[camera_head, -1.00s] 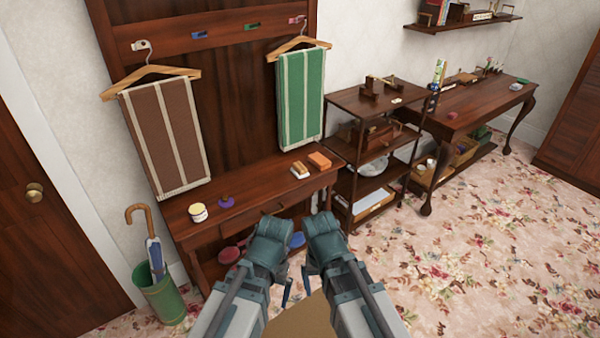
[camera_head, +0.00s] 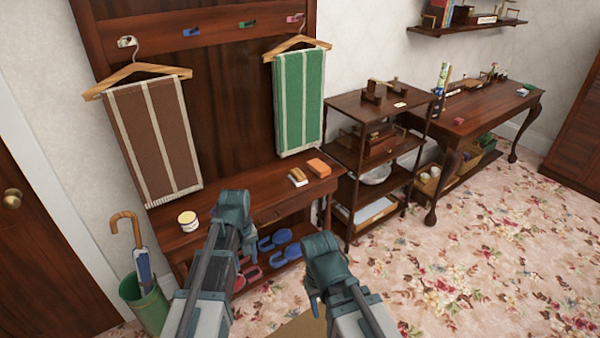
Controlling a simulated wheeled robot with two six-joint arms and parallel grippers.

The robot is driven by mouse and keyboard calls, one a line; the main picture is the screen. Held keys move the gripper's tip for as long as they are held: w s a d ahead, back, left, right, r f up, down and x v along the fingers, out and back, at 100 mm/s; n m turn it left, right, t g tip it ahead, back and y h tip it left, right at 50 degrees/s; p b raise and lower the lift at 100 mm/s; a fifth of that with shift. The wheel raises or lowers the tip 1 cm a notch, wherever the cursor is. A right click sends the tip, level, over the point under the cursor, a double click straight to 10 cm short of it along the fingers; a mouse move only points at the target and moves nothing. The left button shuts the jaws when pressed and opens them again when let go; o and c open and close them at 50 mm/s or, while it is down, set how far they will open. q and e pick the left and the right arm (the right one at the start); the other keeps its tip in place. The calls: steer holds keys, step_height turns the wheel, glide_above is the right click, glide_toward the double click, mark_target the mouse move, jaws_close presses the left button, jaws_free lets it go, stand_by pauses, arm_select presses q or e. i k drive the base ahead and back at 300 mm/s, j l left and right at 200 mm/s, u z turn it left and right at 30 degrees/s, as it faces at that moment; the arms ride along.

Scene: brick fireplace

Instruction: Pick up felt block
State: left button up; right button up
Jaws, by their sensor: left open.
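An orange block (camera_head: 319,167) lies on top of the dark wooden hall bench, near its right end. A small tan and white block (camera_head: 298,177) lies just left of it. I cannot tell from the picture which of the two is felt. My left gripper (camera_head: 238,222) is over the front of the bench top, left of both blocks and apart from them. It is open and empty, its fingertips mostly hidden by its own wrist. My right gripper (camera_head: 318,280) is lower, in front of the bench, its fingers largely hidden.
The hall bench (camera_head: 321,187) also carries a white-lidded jar (camera_head: 188,221). Blue slippers (camera_head: 275,240) sit on its lower shelf. Brown (camera_head: 155,140) and green (camera_head: 299,102) striped towels hang above. A shelf unit (camera_head: 352,103) stands right; an umbrella stand (camera_head: 146,304) stands left.

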mark_target(298, 178)
steer(key=i+l, duration=0.2)
steer(key=i, duration=0.3)
steer(key=i+l, duration=0.2)
steer(key=i, duration=0.3)
steer(key=i+l, duration=0.2)
steer(key=i, duration=0.3)
steer(key=i+l, duration=0.25)
steer(key=i, duration=0.25)
